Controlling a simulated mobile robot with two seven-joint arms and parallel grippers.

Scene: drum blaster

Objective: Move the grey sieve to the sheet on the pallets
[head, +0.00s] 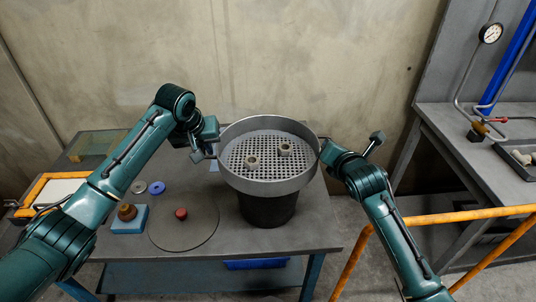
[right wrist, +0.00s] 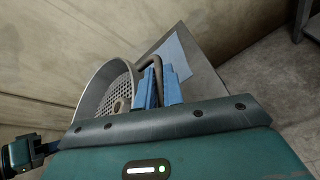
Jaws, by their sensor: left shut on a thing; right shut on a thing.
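The grey sieve (head: 268,186) is a round metal pan with a perforated floor, and two small ring-shaped pieces lie in it. It is level over a dark drum (head: 268,208) on the table; I cannot tell if it touches the drum. My left gripper (head: 210,153) is shut on the sieve at its left side. My right gripper (head: 324,150) is shut on its right side; in the right wrist view the blue fingers (right wrist: 158,88) close on a bent handle (right wrist: 178,62) beside the sieve (right wrist: 92,84). I make out no pallets with a sheet.
An orange rail (head: 455,214) and a grey bench (head: 450,118) with a gauge (head: 491,33) stand right. The wall is close behind.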

